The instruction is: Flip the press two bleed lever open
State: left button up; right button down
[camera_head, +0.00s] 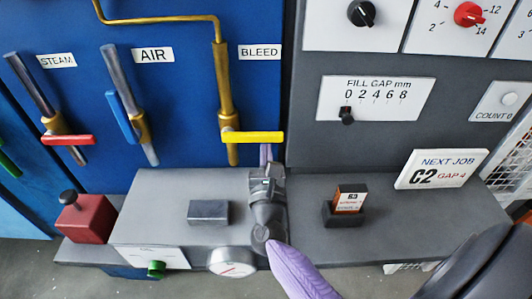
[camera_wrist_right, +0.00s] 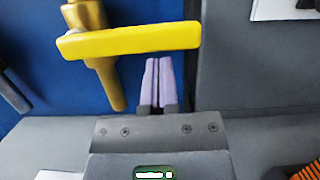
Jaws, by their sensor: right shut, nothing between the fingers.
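The yellow bleed lever (camera_head: 252,137) lies crosswise, pointing right from its brass valve on the blue panel under the BLEED label (camera_head: 260,52). In the right wrist view the yellow lever (camera_wrist_right: 130,41) spans the upper middle, close to horizontal. My right gripper (camera_head: 266,152) is just below the lever's free end, fingers pointing up at the panel. In the wrist view its lilac fingers (camera_wrist_right: 158,82) are shut together and empty, with their tips just under the lever; I cannot tell whether they touch it. My left gripper is not in view.
A red STEAM lever (camera_head: 67,140) and blue AIR lever (camera_head: 124,115) are left of the bleed lever.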

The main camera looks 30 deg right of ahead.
aim_at(268, 133)
notch_tip(268, 133, up, 6)
jog(key=n+y+p, duration=0.1)
jog(key=n+p, duration=0.3)
jog(key=n+y+p, duration=0.2)
jog(key=n+p, duration=0.1)
jog(key=n, duration=0.1)
jog(key=shift+s+d+f+n+t+p, duration=0.1)
jog(key=shift+d+n+t+p, duration=0.05)
jog(key=shift+n+t+p, duration=0.25)
jog(key=w+a+r+n+g+y+p, duration=0.1)
jog(key=a+r+n+p, duration=0.3)
jog(key=n+p, duration=0.6)
jog(key=shift+w+a+r+n+y+p, duration=0.35)
jog(key=shift+w+r+y+p, duration=0.2)
jog(key=shift+w, duration=0.35)
